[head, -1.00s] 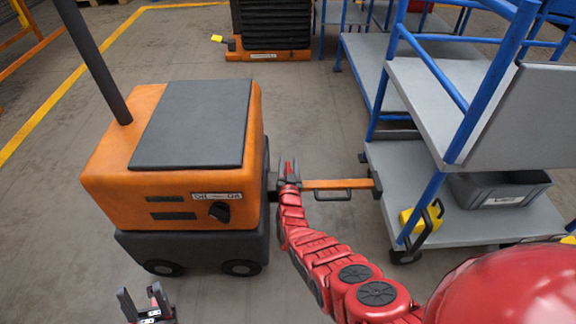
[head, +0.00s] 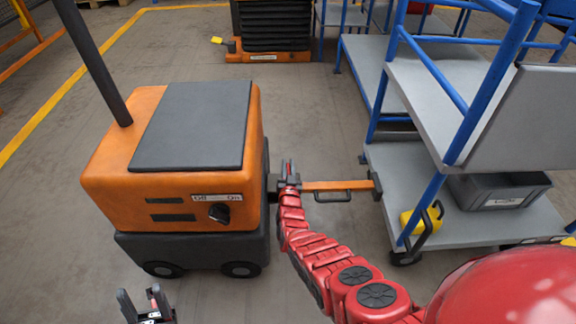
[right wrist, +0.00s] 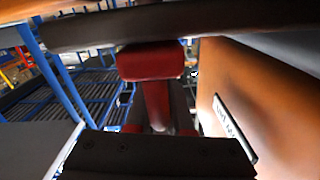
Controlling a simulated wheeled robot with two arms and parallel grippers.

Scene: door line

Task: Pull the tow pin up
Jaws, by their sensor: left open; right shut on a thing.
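My right gripper (head: 289,178) is at the coupling between the orange tow tractor (head: 108,195) and the orange tow bar (head: 335,184). It is shut on the tow pin, which its fingers hide in the head view. In the right wrist view a red block on a red stem (right wrist: 150,62), apparently the pin's grip, stands beyond the dark gripper body. How far the pin stands up from its seat cannot be told. My left gripper (head: 143,304) is open and empty, low at the left, in front of the tractor.
A cart with blue posts and grey shelves (head: 495,212) stands at the right end of the tow bar. It carries a grey bin (head: 497,190) and a yellow object (head: 416,221). A dark stacked unit on an orange base (head: 265,56) stands behind. Floor between is clear.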

